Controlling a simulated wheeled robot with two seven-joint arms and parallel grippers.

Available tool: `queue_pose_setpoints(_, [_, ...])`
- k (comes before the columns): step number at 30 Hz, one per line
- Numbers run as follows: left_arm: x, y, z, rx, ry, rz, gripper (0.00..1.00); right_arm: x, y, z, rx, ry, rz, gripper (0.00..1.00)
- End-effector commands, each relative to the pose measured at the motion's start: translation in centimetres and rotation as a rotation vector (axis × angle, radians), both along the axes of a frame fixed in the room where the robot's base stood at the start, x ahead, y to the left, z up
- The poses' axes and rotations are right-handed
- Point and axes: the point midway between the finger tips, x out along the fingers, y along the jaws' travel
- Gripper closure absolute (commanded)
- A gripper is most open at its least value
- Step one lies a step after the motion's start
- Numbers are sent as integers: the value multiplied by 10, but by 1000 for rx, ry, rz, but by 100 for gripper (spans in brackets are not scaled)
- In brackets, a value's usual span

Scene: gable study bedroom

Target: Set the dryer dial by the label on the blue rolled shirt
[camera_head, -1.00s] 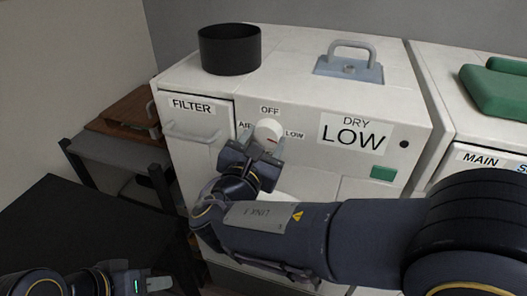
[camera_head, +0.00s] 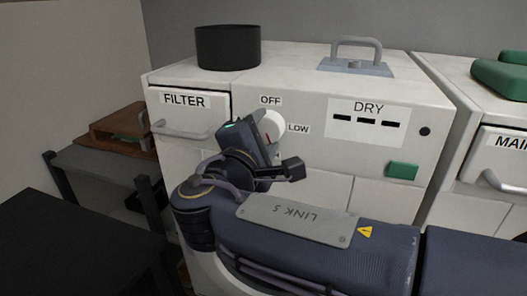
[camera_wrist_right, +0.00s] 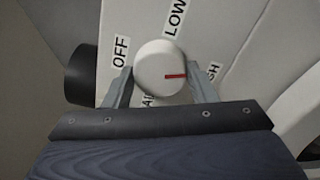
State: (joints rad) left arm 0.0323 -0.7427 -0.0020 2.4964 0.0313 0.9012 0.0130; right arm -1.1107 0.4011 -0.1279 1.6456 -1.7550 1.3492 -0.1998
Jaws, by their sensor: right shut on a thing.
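The white round dial (camera_head: 271,126) is on the dryer's front panel (camera_head: 315,150). My right gripper (camera_wrist_right: 162,84) is shut on the dial, one finger on each side. The DRY display (camera_head: 367,121) shows three dashes. The blue rolled shirt and my left gripper are not in view.
A black round container (camera_head: 228,47) and a grey-blue handled lid (camera_head: 356,63) are on the dryer top. The FILTER drawer (camera_head: 188,113) is left of the dial; a green button (camera_head: 403,170) is at the right. A black table (camera_head: 55,232) stands at the lower left.

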Motion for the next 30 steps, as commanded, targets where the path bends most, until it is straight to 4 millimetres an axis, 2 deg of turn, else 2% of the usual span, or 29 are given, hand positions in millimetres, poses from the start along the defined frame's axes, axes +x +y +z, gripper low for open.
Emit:
queue_pose_setpoints(1, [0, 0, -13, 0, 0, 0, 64, 0, 1, -8, 40, -8, 1, 71])
queue_pose_setpoints(3, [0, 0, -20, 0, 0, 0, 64, 0, 0, -8, 95, -26, 0, 71])
queue_pose_setpoints(12, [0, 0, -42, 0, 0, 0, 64, 0, 1, -5, 274, -83, 0, 71])
queue_pose_setpoints(19, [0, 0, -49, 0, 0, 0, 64, 0, 1, -4, 343, -107, 1, 71])
queue_pose_setpoints(30, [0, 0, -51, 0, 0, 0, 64, 0, 1, -2, 363, -112, 0, 71])
